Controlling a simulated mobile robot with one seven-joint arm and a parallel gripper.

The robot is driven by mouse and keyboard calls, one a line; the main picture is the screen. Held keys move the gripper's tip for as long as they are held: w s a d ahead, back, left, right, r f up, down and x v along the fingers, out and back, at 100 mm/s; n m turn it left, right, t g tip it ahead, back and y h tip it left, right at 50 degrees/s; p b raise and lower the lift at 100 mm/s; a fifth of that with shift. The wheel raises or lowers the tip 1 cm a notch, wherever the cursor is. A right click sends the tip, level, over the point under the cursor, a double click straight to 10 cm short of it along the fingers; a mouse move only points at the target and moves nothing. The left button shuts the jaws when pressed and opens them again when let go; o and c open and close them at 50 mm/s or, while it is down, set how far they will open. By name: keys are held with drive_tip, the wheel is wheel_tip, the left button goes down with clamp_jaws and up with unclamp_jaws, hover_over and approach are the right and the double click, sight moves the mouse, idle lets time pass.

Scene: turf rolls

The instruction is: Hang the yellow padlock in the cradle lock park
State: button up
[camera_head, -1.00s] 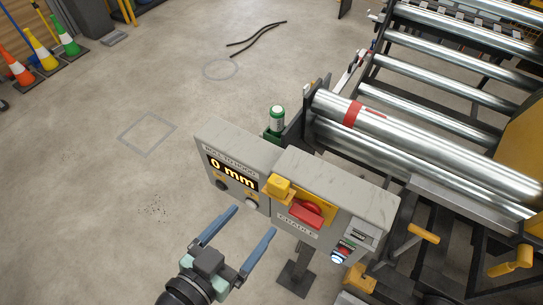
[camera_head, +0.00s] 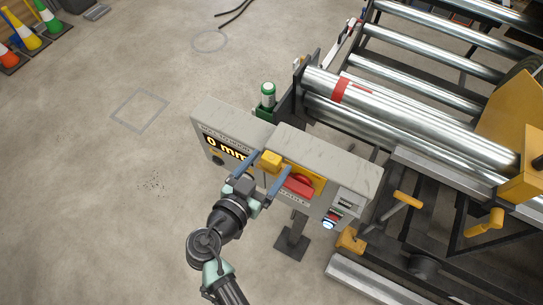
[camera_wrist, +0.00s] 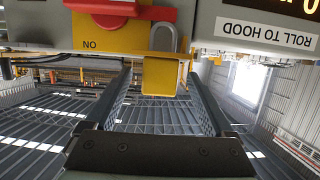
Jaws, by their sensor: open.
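The yellow padlock (camera_head: 271,160) is at the front of the grey control box (camera_head: 347,167), beside the red switch (camera_head: 299,186) on its yellow plate (camera_head: 319,184). In the wrist view the padlock's yellow body (camera_wrist: 159,77) and grey shackle (camera_wrist: 164,38) show close up, the shackle against the yellow plate (camera_wrist: 110,38). My gripper (camera_head: 264,171) is open at the box front. In the wrist view its two fingers (camera_wrist: 157,78) stand either side of the padlock body, with a gap on each side. I cannot tell which part is the cradle lock park.
The box stands on a post in front of the roller conveyor (camera_head: 420,130). A green canister (camera_head: 267,96) stands behind it. Yellow handles (camera_head: 407,200) stick out at the right. The floor to the left is clear, with cones (camera_head: 22,35) far off.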

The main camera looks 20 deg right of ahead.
drive_tip(key=shift+x, duration=1)
clamp_jaws()
drive_tip(key=shift+r, duration=0.2)
